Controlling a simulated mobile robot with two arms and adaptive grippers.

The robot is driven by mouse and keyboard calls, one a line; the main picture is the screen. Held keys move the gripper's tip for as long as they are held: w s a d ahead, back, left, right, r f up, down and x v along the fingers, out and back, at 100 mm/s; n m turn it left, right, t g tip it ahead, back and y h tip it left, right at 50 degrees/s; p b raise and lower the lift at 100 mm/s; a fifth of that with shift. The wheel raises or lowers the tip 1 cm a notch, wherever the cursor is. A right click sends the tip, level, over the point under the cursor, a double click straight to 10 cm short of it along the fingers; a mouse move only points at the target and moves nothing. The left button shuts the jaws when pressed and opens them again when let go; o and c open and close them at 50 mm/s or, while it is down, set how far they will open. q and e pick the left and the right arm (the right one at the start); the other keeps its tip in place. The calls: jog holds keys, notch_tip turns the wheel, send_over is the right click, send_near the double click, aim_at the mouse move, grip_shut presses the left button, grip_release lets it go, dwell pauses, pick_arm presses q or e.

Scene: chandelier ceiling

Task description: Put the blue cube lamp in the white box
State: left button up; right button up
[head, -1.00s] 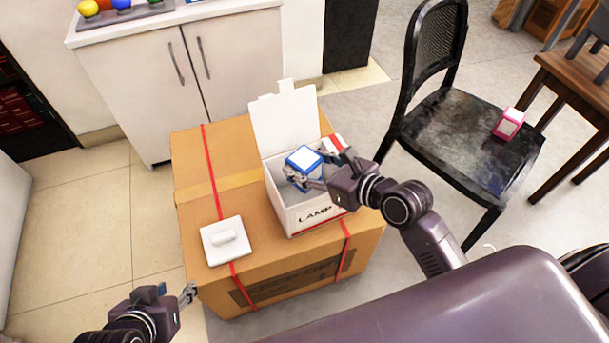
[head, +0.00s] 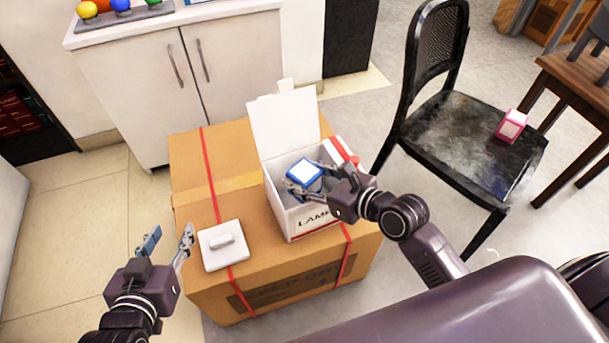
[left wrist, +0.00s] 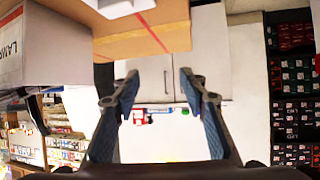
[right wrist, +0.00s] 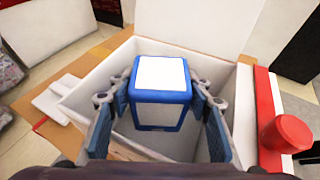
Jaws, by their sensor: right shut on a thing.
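The blue cube lamp (head: 305,172) has a white top and blue edges. It also shows in the right wrist view (right wrist: 161,85). My right gripper (head: 312,183) is shut on it, with a finger on each side, and holds it at the opening of the white box (head: 316,215). How deep the lamp sits is hard to tell. The box lid stands up at the back, and its front reads "LAMP". My left gripper (head: 172,240) is open and empty, left of the carton; its spread fingers show in the left wrist view (left wrist: 160,90).
A cardboard carton (head: 290,285) with red straps carries the box. A white plate with a handle (head: 222,246) lies left of the box. A black chair (head: 470,140) holding a pink cube (head: 512,125) stands to the right. A white cabinet (head: 190,85) stands behind.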

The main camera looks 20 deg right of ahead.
pick_arm(q)
jog(key=shift+s+f, duration=0.15)
jog(key=shift+f, duration=0.05)
pick_arm(e)
jog(key=shift+f, duration=0.1)
